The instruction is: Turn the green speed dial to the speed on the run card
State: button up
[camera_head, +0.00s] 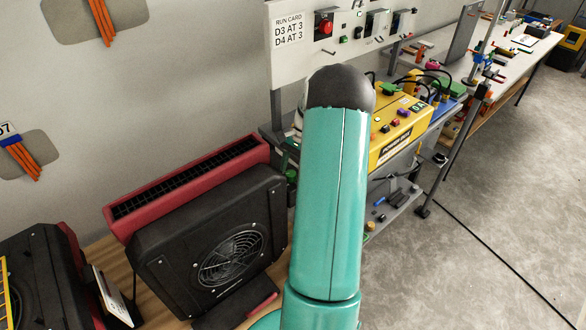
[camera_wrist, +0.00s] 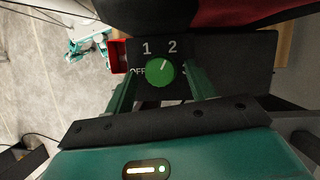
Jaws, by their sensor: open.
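The green speed dial (camera_wrist: 159,73) shows in the wrist view on a dark panel (camera_wrist: 235,68). Its white mark points up and slightly right, toward the printed 2. OFF and 1 are readable at its left and top left; the label at the lower right is mostly hidden by a finger. My gripper (camera_wrist: 161,78) is open, with one green finger on each side of the dial in the picture. I cannot tell whether either touches it. The run card (camera_head: 289,31) in the head view reads D3 AT 3 and D4 AT 3. My arm hides the gripper there.
A black fan unit (camera_head: 178,270) with a round grille stands before a red grated box (camera_head: 190,182). Another dark unit (camera_head: 40,262) is at the far left. A yellow box (camera_head: 402,125) sits on a bench at right. A red bin (camera_wrist: 118,55) lies left of the panel.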

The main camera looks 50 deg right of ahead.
jog(key=shift+c, duration=0.2)
jog(key=c, duration=0.9)
jog(key=shift+m, duration=0.4)
jog(key=m, duration=0.2)
jog(key=m+t, duration=0.1)
jog(key=m+t+h, duration=0.1)
jog(key=m, duration=0.1)
jog(key=shift+s+a+m, duration=0.1)
jog(key=shift+s+m, duration=0.15)
jog(key=shift+m, duration=0.05)
jog(key=m, duration=0.2)
jog(key=m+t+h, duration=0.1)
jog(key=m, duration=0.2)
jog(key=shift+s+a+m+t+h, duration=0.15)
jog(key=shift+m+t+h, duration=0.15)
jog(key=o, duration=0.9)
